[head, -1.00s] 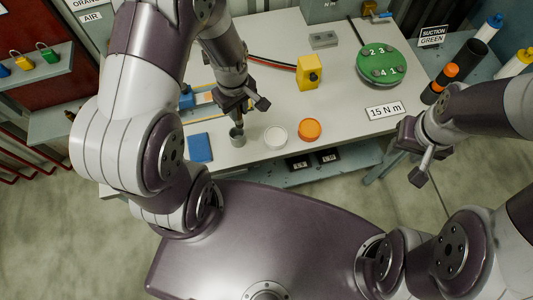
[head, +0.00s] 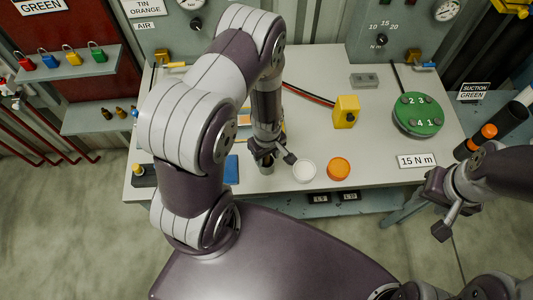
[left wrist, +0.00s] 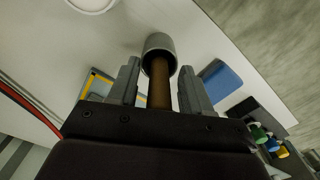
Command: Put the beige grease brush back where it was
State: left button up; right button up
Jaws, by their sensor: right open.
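A brown handle (left wrist: 160,88), which I take to be the grease brush's, stands in a grey cup (left wrist: 158,44) in the left wrist view. Its brush end is hidden in the cup. My left gripper (left wrist: 158,82) has one finger on each side of the handle, with a narrow gap showing on both sides. In the head view my left gripper (head: 264,152) is just above the cup (head: 267,169) near the table's front edge and hides most of the handle. My right gripper (head: 438,208) is open and empty, off the table's front right.
A white round lid (head: 304,171) and an orange round piece (head: 339,169) stand right of the cup. A blue pad (head: 231,168) lies to its left. A yellow block (head: 346,111) and a green numbered disc (head: 418,114) are further back. The table's middle is mostly clear.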

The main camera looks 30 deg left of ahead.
pick_arm(q)
jog(key=shift+d, duration=0.15)
jog(key=shift+r, duration=0.35)
jog(key=shift+m, duration=0.6)
notch_tip(320, 180, up, 13)
jog(key=shift+f+b, duration=0.1)
jog(key=shift+b, duration=0.75)
jog(key=s+d+r+m+t, duration=0.15)
jog(key=s+r+m, duration=0.25)
jog(key=r+m, duration=0.55)
notch_tip(320, 180, down, 6)
jog(key=m+b, duration=0.1)
jog(key=b, duration=0.3)
jog(key=shift+d, duration=0.3)
jog(key=shift+f, duration=0.15)
